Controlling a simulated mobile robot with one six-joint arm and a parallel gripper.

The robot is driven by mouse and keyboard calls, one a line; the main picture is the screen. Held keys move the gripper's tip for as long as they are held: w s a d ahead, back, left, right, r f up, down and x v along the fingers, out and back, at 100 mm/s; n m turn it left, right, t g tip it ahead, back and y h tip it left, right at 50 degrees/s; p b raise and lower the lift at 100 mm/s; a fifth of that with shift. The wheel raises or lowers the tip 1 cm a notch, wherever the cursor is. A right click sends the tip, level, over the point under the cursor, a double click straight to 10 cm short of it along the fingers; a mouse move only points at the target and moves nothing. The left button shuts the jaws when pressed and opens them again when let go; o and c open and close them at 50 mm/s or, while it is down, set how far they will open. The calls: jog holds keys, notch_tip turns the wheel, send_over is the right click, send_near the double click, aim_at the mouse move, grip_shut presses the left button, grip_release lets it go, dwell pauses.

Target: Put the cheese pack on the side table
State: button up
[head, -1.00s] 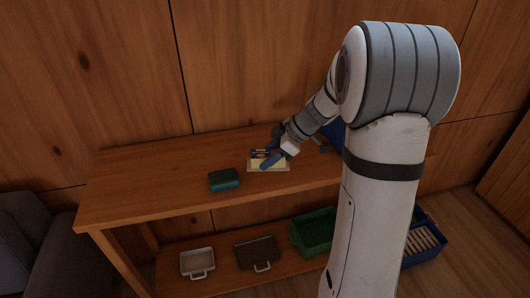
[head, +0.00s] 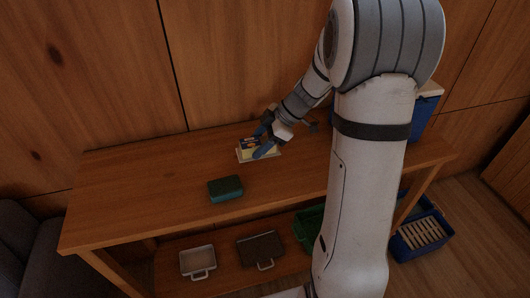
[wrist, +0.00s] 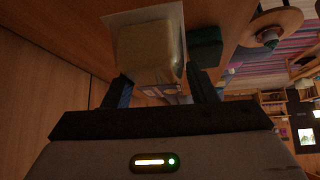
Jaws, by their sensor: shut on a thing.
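The cheese pack (head: 250,150) is a flat pack with a pale yellow block and a dark printed part. It is at my gripper (head: 265,145), over the back middle of the wooden side table (head: 130,200). In the wrist view the cheese pack (wrist: 150,50) sits between the two dark fingers of my gripper (wrist: 160,92), which is shut on it. Whether the pack touches the tabletop is hard to tell. The fingers hide part of it.
A dark green box (head: 226,188) lies on the tabletop in front of the pack. The lower shelf holds a white tray (head: 197,262), a dark tray (head: 258,248) and a green crate (head: 308,232). A blue crate (head: 418,238) stands on the floor at right. The table's left part is clear.

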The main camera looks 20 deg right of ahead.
jog(key=f, duration=0.3)
jog(key=shift+w+d+f, duration=0.1)
jog(key=shift+d+f, duration=0.05)
jog(key=shift+d, duration=0.05)
jog(key=shift+f+p, duration=0.3)
jog(key=shift+f, duration=1.5)
jog(key=o, duration=1.2)
